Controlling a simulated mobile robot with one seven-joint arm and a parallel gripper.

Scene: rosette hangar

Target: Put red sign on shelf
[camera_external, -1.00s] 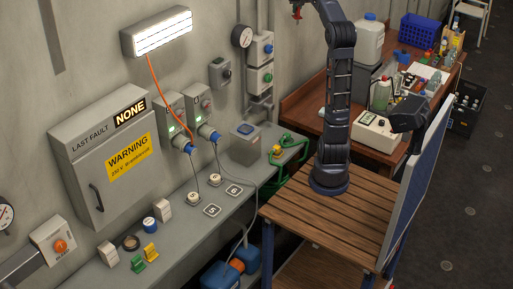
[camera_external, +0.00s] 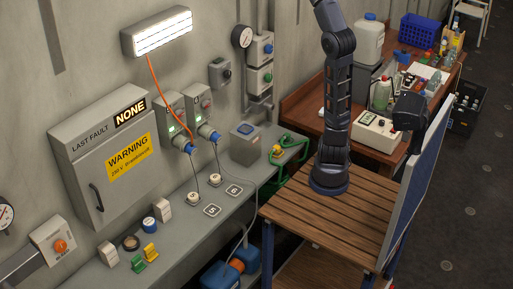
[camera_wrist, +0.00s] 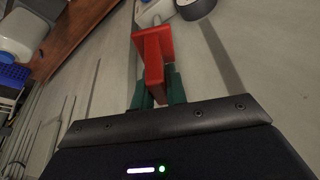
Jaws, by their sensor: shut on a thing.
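In the wrist view the red sign (camera_wrist: 153,50) is held between the green fingers of my gripper (camera_wrist: 157,88). Its flat red head points away from the fingers. In the external view my arm rises out of the top edge, so my gripper and the sign are out of that picture. A long grey shelf-like ledge (camera_external: 185,238) runs along the wall. Small coloured signs, blocks and round knobs stand on it.
A wooden cart top (camera_external: 320,222) bears my arm's base. Grey wall boxes, cables and a lit lamp (camera_external: 160,32) line the wall above the ledge. A cluttered wooden bench with a blue basket (camera_external: 420,30) stands at the back right; the basket also shows in the wrist view (camera_wrist: 12,75).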

